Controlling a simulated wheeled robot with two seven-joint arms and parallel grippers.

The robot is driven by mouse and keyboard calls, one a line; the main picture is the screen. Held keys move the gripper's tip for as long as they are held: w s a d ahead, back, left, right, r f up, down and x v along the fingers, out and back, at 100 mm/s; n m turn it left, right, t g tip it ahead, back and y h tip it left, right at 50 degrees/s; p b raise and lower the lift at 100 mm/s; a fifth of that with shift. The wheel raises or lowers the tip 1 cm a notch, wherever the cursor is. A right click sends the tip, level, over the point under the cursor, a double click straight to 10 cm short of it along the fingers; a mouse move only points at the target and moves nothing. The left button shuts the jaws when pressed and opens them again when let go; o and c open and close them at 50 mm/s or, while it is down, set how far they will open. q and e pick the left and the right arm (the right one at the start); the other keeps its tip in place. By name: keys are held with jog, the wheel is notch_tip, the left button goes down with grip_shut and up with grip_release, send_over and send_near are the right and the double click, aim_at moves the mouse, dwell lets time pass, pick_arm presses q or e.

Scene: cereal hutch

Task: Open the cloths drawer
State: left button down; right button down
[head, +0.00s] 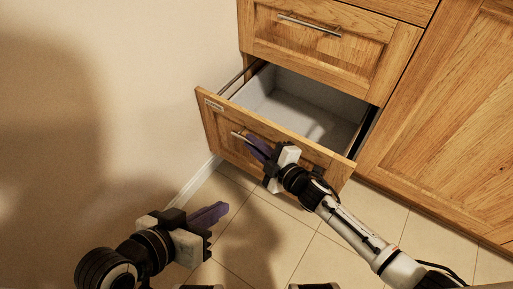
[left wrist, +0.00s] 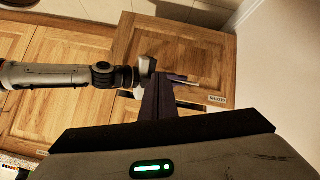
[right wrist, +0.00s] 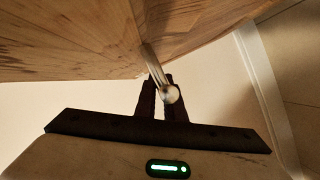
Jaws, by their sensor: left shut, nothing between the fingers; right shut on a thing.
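The lower wooden drawer (head: 220,121) is pulled out in the head view, and its grey inside (head: 290,105) looks empty where visible. A small label (head: 214,104) sits at the left end of its front; the text is too small to read. My right gripper (head: 256,145) is shut on the drawer's metal bar handle (head: 237,136). In the right wrist view the handle (right wrist: 169,92) runs between the dark fingers. My left gripper (head: 221,209) is shut and empty, low and left, apart from the drawer. The left wrist view shows its fingers together (left wrist: 160,97).
Above is a shut drawer with its own bar handle (head: 309,25). A wooden cabinet door (head: 450,120) stands to the right. A plain wall (head: 120,80) is on the left. Tiled floor (head: 295,235) lies in front.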

pick_arm(q)
jog(key=shift+w, duration=0.1)
pick_arm(e)
jog(key=shift+w+d, duration=0.1)
jog(key=shift+d, duration=0.1)
jog(key=c, duration=2)
grip_release()
pick_arm(q)
jog(key=shift+f, duration=0.15)
pick_arm(e)
jog(key=shift+o, duration=0.8)
jog(key=shift+a, duration=0.1)
